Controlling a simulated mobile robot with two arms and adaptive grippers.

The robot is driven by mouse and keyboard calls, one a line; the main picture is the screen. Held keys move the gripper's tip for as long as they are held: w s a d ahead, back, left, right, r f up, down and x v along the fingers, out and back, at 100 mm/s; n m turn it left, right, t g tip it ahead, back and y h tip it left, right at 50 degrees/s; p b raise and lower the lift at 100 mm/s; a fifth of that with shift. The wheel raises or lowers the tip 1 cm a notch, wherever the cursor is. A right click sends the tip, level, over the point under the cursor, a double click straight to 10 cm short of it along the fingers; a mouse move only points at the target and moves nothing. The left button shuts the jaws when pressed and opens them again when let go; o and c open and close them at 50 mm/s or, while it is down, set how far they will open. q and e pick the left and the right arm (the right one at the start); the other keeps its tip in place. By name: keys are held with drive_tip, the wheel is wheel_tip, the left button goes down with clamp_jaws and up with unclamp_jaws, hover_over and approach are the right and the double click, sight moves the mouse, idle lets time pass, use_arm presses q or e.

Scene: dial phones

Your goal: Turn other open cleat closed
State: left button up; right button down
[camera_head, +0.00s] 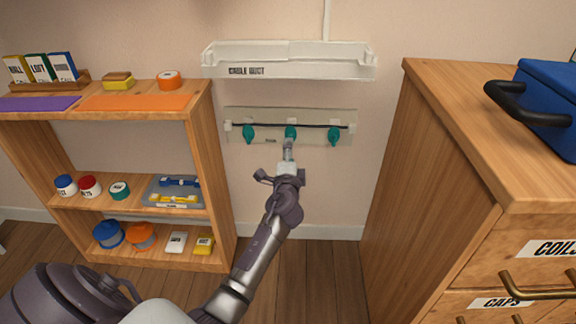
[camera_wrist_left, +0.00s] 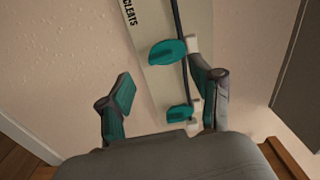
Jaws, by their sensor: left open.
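A pale panel (camera_head: 312,114) on the wall carries a black cable (camera_head: 270,125) and three teal cleats: left (camera_head: 249,134), middle (camera_head: 291,132) and right (camera_head: 334,137). In the head view all three hang roughly upright, and I cannot tell which are closed. My left gripper (camera_head: 288,155) is in front of the panel, just below the middle cleat. In the left wrist view the open, empty gripper (camera_wrist_left: 162,84) has its fingers apart. What looks like the middle cleat (camera_wrist_left: 167,52) lies beyond the fingertips, and the right cleat (camera_wrist_left: 180,113) shows between the fingers. Contact is unclear.
A white cable duct (camera_head: 310,68) is fixed above the panel. A wooden shelf (camera_head: 203,130) with jars and boxes stands left. A wooden cabinet (camera_head: 430,150) with a blue case (camera_head: 545,90) on top stands right. The wall below the panel is clear.

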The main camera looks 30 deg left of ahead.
use_arm(q)
drive_tip(key=v, duration=0.6)
drive_tip(key=shift+s+d, duration=0.15)
